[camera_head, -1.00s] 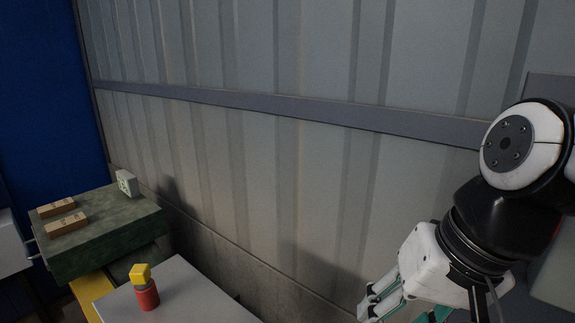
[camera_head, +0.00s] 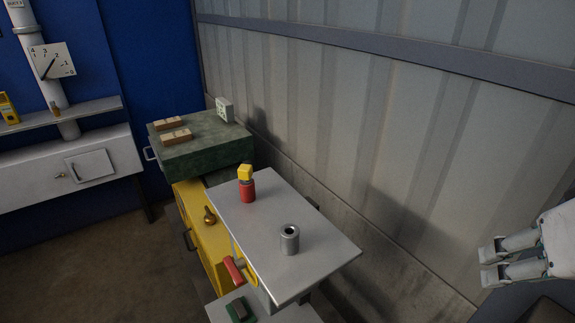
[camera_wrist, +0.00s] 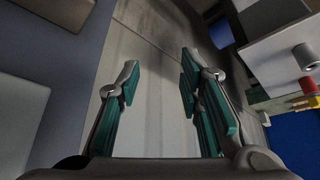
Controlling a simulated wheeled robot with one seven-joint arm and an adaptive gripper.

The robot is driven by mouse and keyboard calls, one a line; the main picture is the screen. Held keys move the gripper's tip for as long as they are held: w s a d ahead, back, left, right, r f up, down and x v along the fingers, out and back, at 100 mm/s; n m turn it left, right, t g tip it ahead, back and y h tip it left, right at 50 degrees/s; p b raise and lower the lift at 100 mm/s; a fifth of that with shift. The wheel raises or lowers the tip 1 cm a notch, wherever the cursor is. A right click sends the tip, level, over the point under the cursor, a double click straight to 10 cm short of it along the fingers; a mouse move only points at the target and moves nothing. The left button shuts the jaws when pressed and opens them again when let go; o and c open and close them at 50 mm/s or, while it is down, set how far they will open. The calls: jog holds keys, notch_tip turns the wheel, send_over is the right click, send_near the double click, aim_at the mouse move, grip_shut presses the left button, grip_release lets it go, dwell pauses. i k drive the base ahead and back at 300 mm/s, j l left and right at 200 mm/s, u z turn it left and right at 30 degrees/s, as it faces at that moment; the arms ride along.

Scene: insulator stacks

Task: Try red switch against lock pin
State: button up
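A red switch handle (camera_head: 234,270) sits on a yellow plate at the front side of a grey-topped stand (camera_head: 310,273). I cannot tell which part is the lock pin, and its engagement does not show. A brass knob (camera_head: 210,216) stands on the yellow cabinet (camera_head: 201,241) left of the stand. My gripper (camera_head: 484,263) is at the right edge of the head view, well apart from the switch. The wrist view shows my gripper (camera_wrist: 160,78) open, with nothing between its fingers.
The stand carries a red cylinder (camera_head: 248,194) topped by a yellow block (camera_head: 245,172), and a grey hollow cylinder (camera_head: 289,243). A green box (camera_head: 205,152) with wooden blocks is behind. The corrugated wall (camera_head: 400,150) runs along the right. Floor is open at front left.

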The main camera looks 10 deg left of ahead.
aim_at(234, 268)
jog(key=u, duration=0.5)
jog(key=i+u, duration=0.15)
jog(key=u, duration=0.8)
jog(key=k+j+u, duration=0.2)
jog(key=j+u, duration=0.15)
jog(key=j, duration=0.25)
jog(key=k+j+u, duration=0.2)
jog(key=j, duration=0.15)
jog(key=i, duration=0.05)
